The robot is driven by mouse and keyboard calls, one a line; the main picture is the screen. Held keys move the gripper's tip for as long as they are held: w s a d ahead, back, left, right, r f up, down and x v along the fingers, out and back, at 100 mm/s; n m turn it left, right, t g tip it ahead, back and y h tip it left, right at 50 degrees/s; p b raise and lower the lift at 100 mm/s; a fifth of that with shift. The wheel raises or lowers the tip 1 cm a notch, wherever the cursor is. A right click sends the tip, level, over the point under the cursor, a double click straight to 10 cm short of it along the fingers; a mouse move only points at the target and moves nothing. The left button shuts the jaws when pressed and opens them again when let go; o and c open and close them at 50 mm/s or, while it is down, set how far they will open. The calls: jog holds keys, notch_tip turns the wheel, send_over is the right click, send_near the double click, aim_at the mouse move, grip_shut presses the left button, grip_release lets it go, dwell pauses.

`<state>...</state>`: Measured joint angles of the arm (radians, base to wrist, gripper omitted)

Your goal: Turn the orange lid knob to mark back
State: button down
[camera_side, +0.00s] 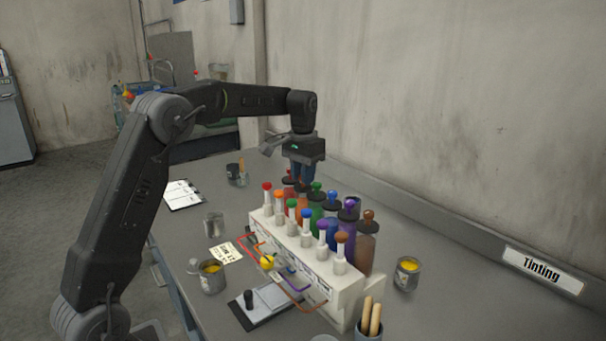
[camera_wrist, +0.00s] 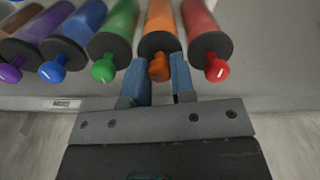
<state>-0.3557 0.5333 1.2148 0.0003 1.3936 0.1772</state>
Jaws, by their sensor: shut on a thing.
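The orange canister (camera_wrist: 161,18) stands in a row of coloured canisters, its black lid (camera_wrist: 159,43) topped by the orange knob (camera_wrist: 159,69). My gripper (camera_wrist: 164,66) has its blue fingers on either side of this knob and is shut on it. In the side view my gripper (camera_side: 302,181) points down at the far end of the row, and its fingers largely hide the orange lid and knob. I cannot make out the knob's pointer or the marks around it.
Close neighbours are the red knob (camera_wrist: 217,70) and the green knob (camera_wrist: 103,69). A white dispenser rack (camera_side: 316,262) with coloured plungers stands in front of the canisters. Paint tins (camera_side: 211,279) and a clipboard (camera_side: 183,195) lie around it. The wall is behind.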

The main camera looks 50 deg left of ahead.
jog(key=n, duration=0.4)
jog(key=shift+n, duration=0.4)
jog(key=n, duration=1.3)
jog(key=shift+f+n, duration=0.1)
jog(key=shift+n, duration=0.3)
jog(key=c, duration=1)
grip_release()
jog(key=shift+o, duration=0.2)
